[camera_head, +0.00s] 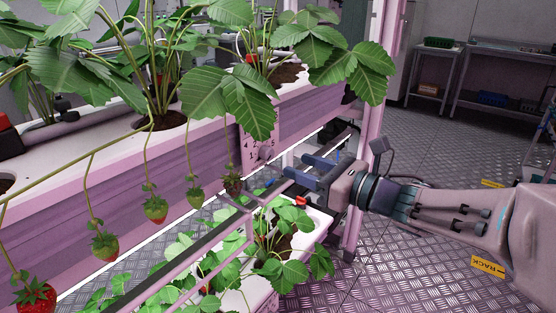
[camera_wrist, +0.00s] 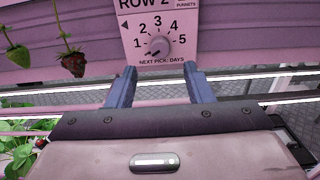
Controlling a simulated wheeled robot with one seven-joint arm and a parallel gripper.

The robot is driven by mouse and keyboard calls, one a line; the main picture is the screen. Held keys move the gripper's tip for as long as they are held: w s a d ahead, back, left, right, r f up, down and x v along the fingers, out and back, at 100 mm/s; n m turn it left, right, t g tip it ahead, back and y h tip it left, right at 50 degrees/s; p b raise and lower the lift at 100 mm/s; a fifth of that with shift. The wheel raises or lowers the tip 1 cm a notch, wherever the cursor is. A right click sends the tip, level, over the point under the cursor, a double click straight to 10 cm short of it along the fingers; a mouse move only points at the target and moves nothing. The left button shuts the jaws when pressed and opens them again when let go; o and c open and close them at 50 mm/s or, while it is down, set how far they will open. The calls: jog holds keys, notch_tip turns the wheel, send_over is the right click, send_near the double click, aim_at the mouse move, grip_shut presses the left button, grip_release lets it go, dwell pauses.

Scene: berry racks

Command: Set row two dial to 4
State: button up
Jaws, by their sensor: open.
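The row two dial (camera_wrist: 159,46) is a small round knob on a pink panel (camera_wrist: 187,50) marked "ROW 2", with numbers 1 to 5 arched around it and "NEXT PICK: DAYS" below. A dark mark shows at the knob's lower left; I cannot tell surely which number it points to. In the head view the dial (camera_head: 266,153) sits on the end of the upper planter's front face. My gripper (camera_wrist: 160,78) is open and empty, its two blue fingers just short of the panel and below the dial. In the head view my gripper (camera_head: 298,167) is right of the dial, apart from it.
Strawberry leaves (camera_head: 240,98) hang over the planter edge above the dial. Ripening berries (camera_head: 155,208) hang along the planter's front. A lower planter with leafy plants (camera_head: 285,240) lies beneath my gripper. A pink upright post (camera_head: 376,120) stands behind it. Floor at right is open.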

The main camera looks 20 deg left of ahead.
aim_at(271, 155)
jog(key=x, duration=0.7)
jog(key=c, duration=1)
